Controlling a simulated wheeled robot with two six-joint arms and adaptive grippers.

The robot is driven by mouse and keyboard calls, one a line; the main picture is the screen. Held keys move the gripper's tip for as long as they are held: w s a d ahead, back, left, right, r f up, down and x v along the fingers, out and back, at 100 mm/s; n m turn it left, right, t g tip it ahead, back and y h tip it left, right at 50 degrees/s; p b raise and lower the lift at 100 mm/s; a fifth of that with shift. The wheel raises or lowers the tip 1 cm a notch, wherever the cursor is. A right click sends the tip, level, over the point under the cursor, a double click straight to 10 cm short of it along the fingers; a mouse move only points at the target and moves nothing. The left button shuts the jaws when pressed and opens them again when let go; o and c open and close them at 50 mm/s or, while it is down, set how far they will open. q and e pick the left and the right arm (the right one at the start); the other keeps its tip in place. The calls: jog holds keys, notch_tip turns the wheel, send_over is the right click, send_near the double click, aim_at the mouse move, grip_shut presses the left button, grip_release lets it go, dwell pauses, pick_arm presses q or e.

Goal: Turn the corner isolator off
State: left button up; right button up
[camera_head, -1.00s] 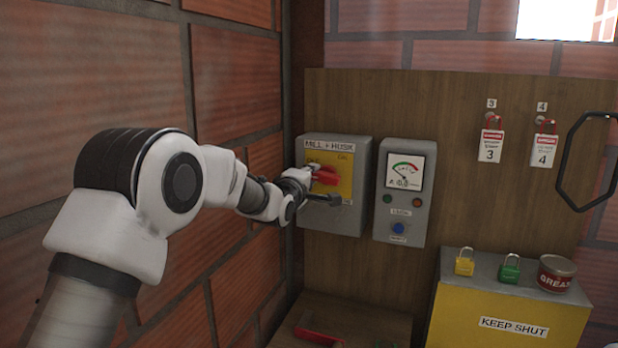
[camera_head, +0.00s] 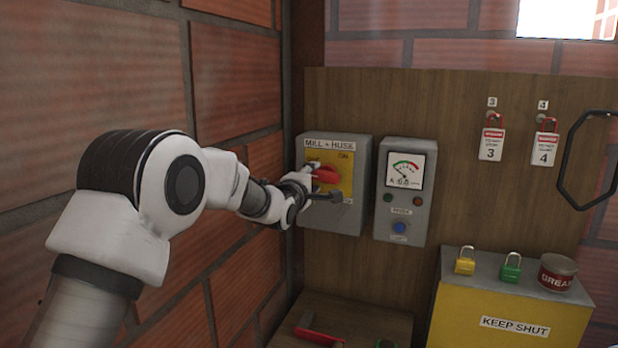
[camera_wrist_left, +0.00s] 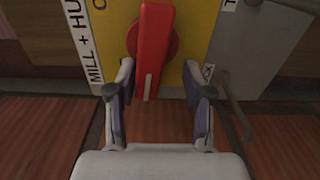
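The corner isolator is a grey box (camera_head: 347,215) labelled MILL + HUSK, with a yellow plate (camera_head: 346,164) and a red handle (camera_head: 328,175). The handle lies roughly level across the plate. My left gripper (camera_head: 325,182) is at the front of the box, with one finger above the handle and one below. In the left wrist view the fingers (camera_wrist_left: 158,90) are spread. The near end of the red handle (camera_wrist_left: 152,50) sits between them, closer to the left finger, with a clear gap on the right. Part of the plate's lettering is hidden. My right gripper is not in view.
A grey meter box (camera_head: 404,228) with a dial and buttons stands just right of the isolator. A brick wall (camera_head: 235,85) is close on the left. A yellow cabinet (camera_head: 470,310) bears padlocks and a grease tin (camera_head: 557,273). Two tags (camera_head: 493,145) hang on the board.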

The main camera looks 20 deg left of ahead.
pick_arm(q)
jog(key=shift+d+r, duration=0.25)
jog(key=shift+d, duration=0.25)
jog(key=shift+s+a, duration=0.15)
jog(key=s, duration=1.1)
jog(key=shift+s+a, duration=0.15)
jog(key=shift+s, duration=0.2)
